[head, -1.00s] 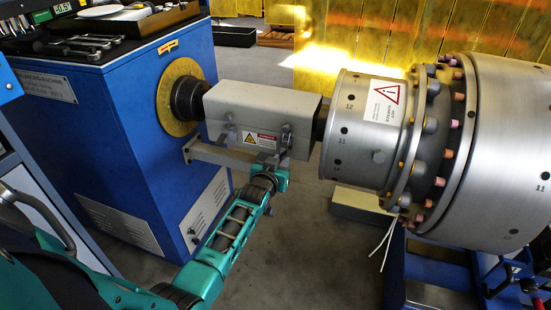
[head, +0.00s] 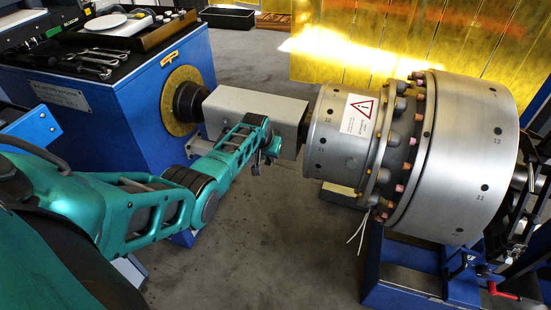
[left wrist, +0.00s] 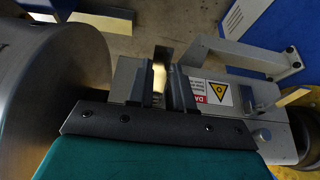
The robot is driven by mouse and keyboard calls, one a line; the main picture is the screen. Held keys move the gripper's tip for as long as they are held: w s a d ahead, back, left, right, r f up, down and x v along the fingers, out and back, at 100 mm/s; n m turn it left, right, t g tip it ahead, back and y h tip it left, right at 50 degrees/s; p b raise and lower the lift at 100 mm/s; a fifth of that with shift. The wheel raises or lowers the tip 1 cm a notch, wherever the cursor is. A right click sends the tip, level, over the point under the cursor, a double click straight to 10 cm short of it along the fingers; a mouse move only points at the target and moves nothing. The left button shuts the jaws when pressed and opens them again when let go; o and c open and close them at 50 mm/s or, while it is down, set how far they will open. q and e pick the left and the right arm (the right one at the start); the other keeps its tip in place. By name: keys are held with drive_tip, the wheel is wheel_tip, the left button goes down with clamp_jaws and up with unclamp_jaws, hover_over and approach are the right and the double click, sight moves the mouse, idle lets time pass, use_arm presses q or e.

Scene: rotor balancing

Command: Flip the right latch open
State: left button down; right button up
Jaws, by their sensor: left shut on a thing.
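The grey box-shaped cover (head: 268,102) sits on the shaft between the blue machine and the steel rotor. My left gripper (head: 258,160) is at the front right end of this cover in the head view. In the left wrist view its two dark fingers (left wrist: 156,95) are shut on a small bright metal piece, the right latch (left wrist: 158,77). The latch is mostly hidden by the fingers, so its exact angle is unclear. In the head view my arm hides the latch and much of the cover's front face. My right gripper is not in view.
The steel rotor (head: 465,150) with its bolted flange stands close right of the cover. The blue machine (head: 140,115) is on the left, with tools on top. A grey bracket arm (left wrist: 235,55) and a warning label (left wrist: 220,94) are beside the fingers. Open floor lies below.

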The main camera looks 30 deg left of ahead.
use_arm(q)
drive_tip(key=shift+w+r+g+b, duration=0.2)
drive_tip(key=shift+r+g+b, duration=0.1)
drive_tip(key=shift+g+b, duration=0.3)
drive_tip(key=shift+w+r+g+h+b, duration=0.1)
drive_tip(key=shift+r+g+h+b, duration=0.3)
drive_tip(key=shift+g+b, duration=0.25)
drive_tip(key=shift+r+g, duration=0.1)
drive_tip(key=shift+g, duration=0.15)
drive_tip(key=c, duration=1)
unclamp_jaws()
